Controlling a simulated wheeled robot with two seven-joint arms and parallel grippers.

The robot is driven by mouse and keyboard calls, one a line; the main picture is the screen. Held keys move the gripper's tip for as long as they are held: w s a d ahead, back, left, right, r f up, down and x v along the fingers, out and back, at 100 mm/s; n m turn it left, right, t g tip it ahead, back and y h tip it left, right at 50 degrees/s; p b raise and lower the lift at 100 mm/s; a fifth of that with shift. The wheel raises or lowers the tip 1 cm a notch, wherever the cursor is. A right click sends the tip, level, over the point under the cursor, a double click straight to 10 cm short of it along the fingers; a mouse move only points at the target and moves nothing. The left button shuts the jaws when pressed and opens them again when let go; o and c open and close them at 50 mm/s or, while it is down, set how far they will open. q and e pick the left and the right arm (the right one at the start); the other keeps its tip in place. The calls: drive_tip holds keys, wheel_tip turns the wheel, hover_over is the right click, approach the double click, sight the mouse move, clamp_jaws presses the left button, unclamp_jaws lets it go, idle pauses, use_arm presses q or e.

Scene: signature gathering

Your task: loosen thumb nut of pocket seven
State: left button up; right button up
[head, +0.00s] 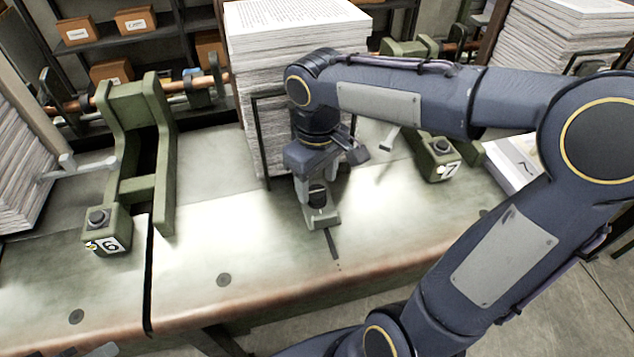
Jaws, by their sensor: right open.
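The thumb nut of pocket seven (441,146) is a dark round knob on top of a green block with a white "7" label (447,172), right of the middle in the head view. My right gripper (322,215) points down over the bench, in front of the middle paper stack. It is open and stands clearly to the left of the nut, apart from it. My right forearm passes above the nut and hides much of the green frame behind it.
A tall paper stack (245,90) stands behind my right gripper. At left, a green frame (160,150) carries a block labelled "6" with its own dark nut (97,216). More paper stacks stand at the left edge and upper right. The bench front (260,245) is clear.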

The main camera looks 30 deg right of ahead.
sight(317, 191)
wheel_tip(317, 191, up, 6)
drive_tip(key=shift+r, duration=0.1)
use_arm(q)
drive_tip(key=shift+r, duration=0.25)
use_arm(e)
drive_tip(key=shift+s, duration=0.1)
idle(0.3)
